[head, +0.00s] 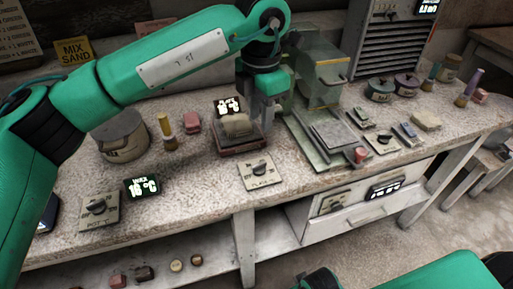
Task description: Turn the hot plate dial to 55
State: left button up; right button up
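The dial marked as the plate's (261,170) is a dark knob on a pale square plate, flat on the speckled bench in front of the hot plate. The hot plate (243,148) is a low reddish-brown slab with a tan block (236,126) on it. Its small black display (228,106) stands behind; its digits are hard to read. My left gripper (266,112) points down beside and behind the hot plate, apart from the dial. Its fingers are small and partly merged with the background, so their opening is unclear. My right gripper is not in view.
A second dial (97,207) and a wax display (141,187) reading about 16 °C are at left, near a grey pot (121,137). The bench around the plate dial is clear.

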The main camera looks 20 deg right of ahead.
aim_at(260, 163)
pick_arm(q)
jog(key=f, duration=1.3)
jog(key=shift+s+f, duration=0.1)
jog(key=shift+s, duration=0.1)
grip_shut()
